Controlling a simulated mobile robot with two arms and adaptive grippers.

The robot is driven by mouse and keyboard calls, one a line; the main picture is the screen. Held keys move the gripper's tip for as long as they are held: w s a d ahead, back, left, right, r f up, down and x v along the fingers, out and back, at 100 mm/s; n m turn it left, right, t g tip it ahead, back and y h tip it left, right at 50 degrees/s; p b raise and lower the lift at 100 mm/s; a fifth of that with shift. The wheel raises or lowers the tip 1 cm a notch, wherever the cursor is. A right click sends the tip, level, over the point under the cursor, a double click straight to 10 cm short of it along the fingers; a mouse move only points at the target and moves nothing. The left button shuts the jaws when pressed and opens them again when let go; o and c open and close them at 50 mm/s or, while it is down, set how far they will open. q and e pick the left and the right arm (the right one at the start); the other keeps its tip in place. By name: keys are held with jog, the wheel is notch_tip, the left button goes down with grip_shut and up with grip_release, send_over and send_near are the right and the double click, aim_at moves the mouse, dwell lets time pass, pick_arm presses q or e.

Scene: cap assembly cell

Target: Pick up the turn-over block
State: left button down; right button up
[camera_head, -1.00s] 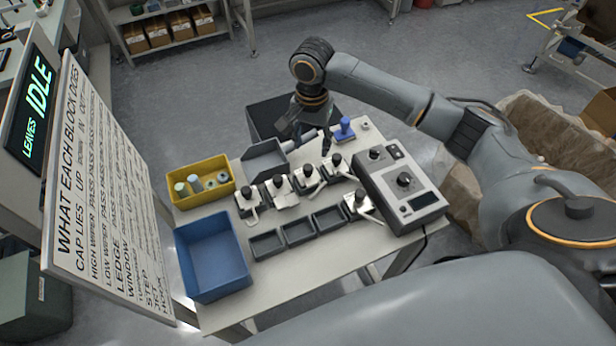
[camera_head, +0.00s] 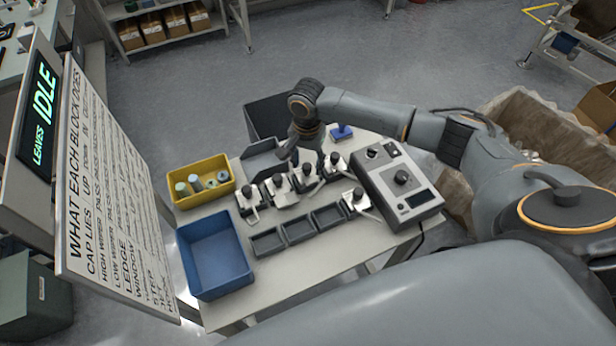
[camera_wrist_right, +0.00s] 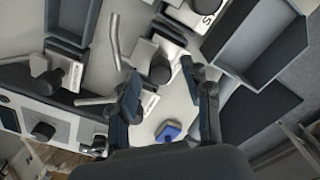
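Several small white blocks with black knobs stand on the table, among them a left one (camera_head: 249,199), a second (camera_head: 279,190), a third (camera_head: 305,177), a fourth (camera_head: 335,164) and one nearer the front (camera_head: 355,201). I cannot read which is the turn-over block. My right gripper (camera_head: 292,154) points down over the back of the row. In the right wrist view the right gripper (camera_wrist_right: 167,105) is open, with nothing between its fingers. One knobbed block (camera_wrist_right: 160,68) lies just beyond the fingertips, and another (camera_wrist_right: 55,76) is farther left. My left gripper is out of view.
A grey control box (camera_head: 400,188) stands right of the blocks. A blue stamp-like thing (camera_head: 342,132) is behind them; a grey tray (camera_head: 262,158) is at the back left. Empty dark trays (camera_head: 298,231) lie in front. A yellow bin (camera_head: 205,198) and blue bin (camera_head: 215,258) are left.

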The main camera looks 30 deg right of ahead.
grip_shut()
jog(key=shift+r, duration=0.15)
jog(key=shift+w+r, duration=0.1)
jog(key=shift+r, duration=0.1)
notch_tip(320, 180, up, 2)
jog(key=shift+r+b, duration=0.1)
jog(key=shift+b, duration=0.6)
jog(key=s+a+r+b, duration=0.1)
jog(key=s+a+r, duration=0.8)
jog(key=a+r, duration=0.1)
jog(key=shift+s+a, duration=0.15)
jog(key=shift+s, duration=0.15)
